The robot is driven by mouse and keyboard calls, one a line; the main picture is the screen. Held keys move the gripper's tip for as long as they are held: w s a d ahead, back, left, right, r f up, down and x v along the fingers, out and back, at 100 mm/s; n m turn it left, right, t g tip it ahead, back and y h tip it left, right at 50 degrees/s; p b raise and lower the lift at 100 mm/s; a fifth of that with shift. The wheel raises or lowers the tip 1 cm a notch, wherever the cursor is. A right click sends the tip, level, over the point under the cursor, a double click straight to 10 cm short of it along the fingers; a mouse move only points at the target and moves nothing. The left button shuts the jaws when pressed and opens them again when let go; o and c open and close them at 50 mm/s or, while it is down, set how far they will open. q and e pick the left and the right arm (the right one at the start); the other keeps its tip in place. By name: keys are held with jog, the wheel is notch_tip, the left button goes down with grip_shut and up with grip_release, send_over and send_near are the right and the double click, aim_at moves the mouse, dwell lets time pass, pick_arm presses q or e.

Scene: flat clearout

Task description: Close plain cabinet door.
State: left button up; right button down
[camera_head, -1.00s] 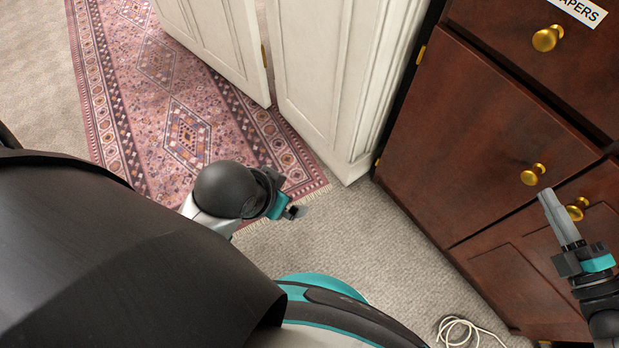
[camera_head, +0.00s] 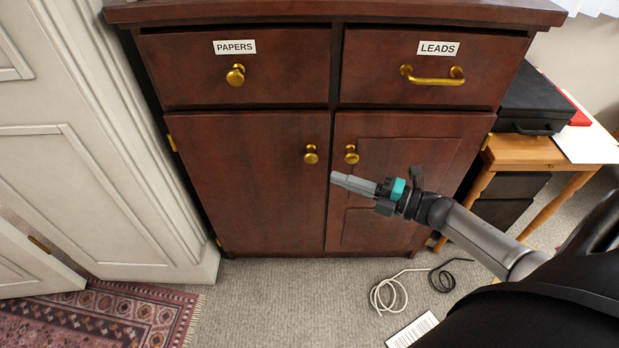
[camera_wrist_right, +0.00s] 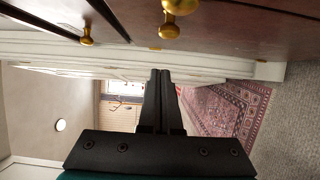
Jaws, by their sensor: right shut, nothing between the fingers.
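The dark wood cabinet has a plain door (camera_head: 240,190) on the left and a panelled door (camera_head: 400,200) on the right. The plain door looks flush with the cabinet front, its brass knob (camera_head: 311,154) near its upper right corner. The panelled door's brass knob (camera_head: 351,154) is just right of it. My right gripper (camera_head: 337,179) is shut and empty, in front of the seam between the doors, below the knobs. I cannot tell whether its tips touch the wood. In the right wrist view, the shut fingers (camera_wrist_right: 164,75) point past brass knobs. My left gripper is out of view.
Drawers labelled PAPERS (camera_head: 236,70) and LEADS (camera_head: 420,75) sit above the doors. A white panelled door (camera_head: 80,160) stands at the left beside a patterned rug (camera_head: 100,318). White cable (camera_head: 385,295) lies on the carpet. A wooden table (camera_head: 540,150) stands at the right.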

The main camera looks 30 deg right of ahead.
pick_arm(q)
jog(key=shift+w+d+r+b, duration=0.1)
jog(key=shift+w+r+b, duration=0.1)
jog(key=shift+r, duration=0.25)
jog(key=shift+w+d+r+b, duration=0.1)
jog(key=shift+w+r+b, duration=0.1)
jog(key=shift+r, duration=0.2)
pick_arm(e)
jog(key=d, duration=0.9)
jog(key=shift+s, duration=0.35)
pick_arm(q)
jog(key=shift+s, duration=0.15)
